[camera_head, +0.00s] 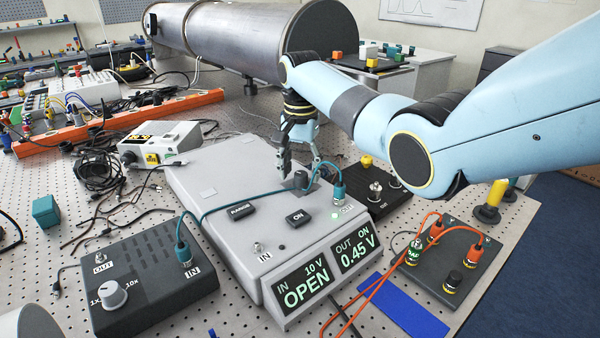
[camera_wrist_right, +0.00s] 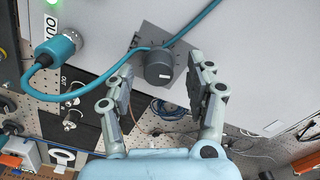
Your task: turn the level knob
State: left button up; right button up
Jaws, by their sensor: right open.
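The level knob (camera_head: 301,178) is a short dark grey cylinder on top of the light grey box (camera_head: 215,165), near its back right part. In the right wrist view the knob (camera_wrist_right: 158,66) stands on a darker grey plate, with a teal cable passing close beside it. My right gripper (camera_head: 299,161) points down at the knob with its jaws open. In the wrist view its fingers (camera_wrist_right: 160,78) are on either side of the knob, with gaps showing. I cannot tell whether a fingertip touches it. My left gripper is not in view.
The teal cable (camera_head: 250,194) runs over the box to a connector (camera_head: 338,190) close to the knob. The box's displays (camera_head: 307,286) read IN 10 V OPEN and OUT ON 0.45 V. A black box (camera_head: 372,190) stands to the right. A large metal pipe (camera_head: 235,40) lies behind.

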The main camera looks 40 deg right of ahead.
jog(key=shift+f, duration=0.75)
jog(key=shift+s, duration=0.1)
jog(key=c, duration=0.6)
grip_shut()
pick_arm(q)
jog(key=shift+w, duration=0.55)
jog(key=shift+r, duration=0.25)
pick_arm(e)
jog(key=shift+r, duration=0.1)
